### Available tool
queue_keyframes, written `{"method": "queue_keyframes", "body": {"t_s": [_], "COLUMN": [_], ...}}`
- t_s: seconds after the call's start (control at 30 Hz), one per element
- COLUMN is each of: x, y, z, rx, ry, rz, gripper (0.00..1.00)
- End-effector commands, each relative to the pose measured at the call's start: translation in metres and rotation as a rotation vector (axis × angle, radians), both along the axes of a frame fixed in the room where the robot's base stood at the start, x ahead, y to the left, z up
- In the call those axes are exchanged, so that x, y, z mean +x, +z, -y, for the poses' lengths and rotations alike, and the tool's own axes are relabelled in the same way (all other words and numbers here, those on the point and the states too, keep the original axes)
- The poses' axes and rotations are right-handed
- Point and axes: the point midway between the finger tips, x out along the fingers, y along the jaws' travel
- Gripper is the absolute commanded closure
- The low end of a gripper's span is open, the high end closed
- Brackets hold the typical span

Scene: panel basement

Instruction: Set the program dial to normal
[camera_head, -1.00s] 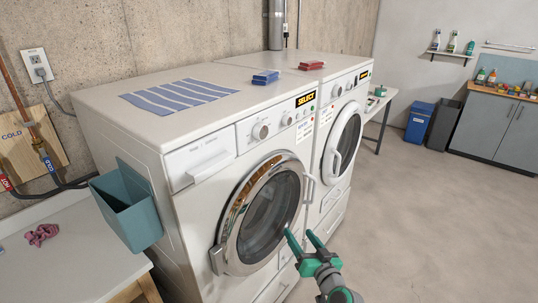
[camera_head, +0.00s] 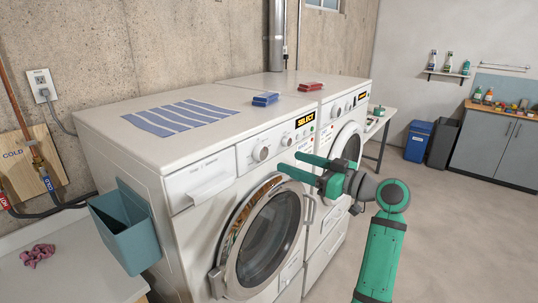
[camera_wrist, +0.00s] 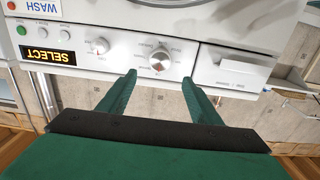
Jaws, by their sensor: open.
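The front-loading washer (camera_head: 187,163) has a larger silver dial (camera_head: 261,152) on its panel and a smaller knob (camera_head: 286,140) to its right. The upside-down wrist view shows the larger dial (camera_wrist: 160,60) ringed by small print, with the smaller knob (camera_wrist: 100,45) on its left. The print and the dial's setting are too small to read. The lit display (camera_wrist: 49,57) reads SELECT. My gripper (camera_head: 290,163) is open and empty in front of the panel. In the wrist view, the fingers (camera_wrist: 158,79) straddle the larger dial's line, apparently short of it.
The washer's round door (camera_head: 268,235) is below the gripper, and its drawer (camera_head: 200,183) is left of the dial. A teal bin (camera_head: 133,235) hangs on the washer's side. A second machine (camera_head: 347,106) stands to the right. Open floor (camera_head: 450,230) lies right of my arm.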

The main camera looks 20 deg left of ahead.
Motion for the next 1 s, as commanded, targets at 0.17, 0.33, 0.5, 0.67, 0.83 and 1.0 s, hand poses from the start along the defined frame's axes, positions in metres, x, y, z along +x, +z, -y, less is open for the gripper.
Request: {"method": "queue_keyframes", "body": {"t_s": [0.17,0.33,0.5,0.67,0.83,1.0], "x": [0.009,0.020,0.028,0.032,0.033,0.033], "y": [0.000,0.000,0.000,-0.001,-0.001,-0.001], "z": [-0.029,-0.057,-0.078,-0.089,-0.092,-0.092], "rx": [0.001,0.002,0.001,0.001,0.002,0.002], "ry": [0.002,0.001,-0.001,-0.002,-0.003,-0.003], "rz": [-0.002,-0.002,-0.001,-0.002,-0.002,-0.002], "gripper": [0.42,0.42,0.42,0.42,0.42,0.42]}}
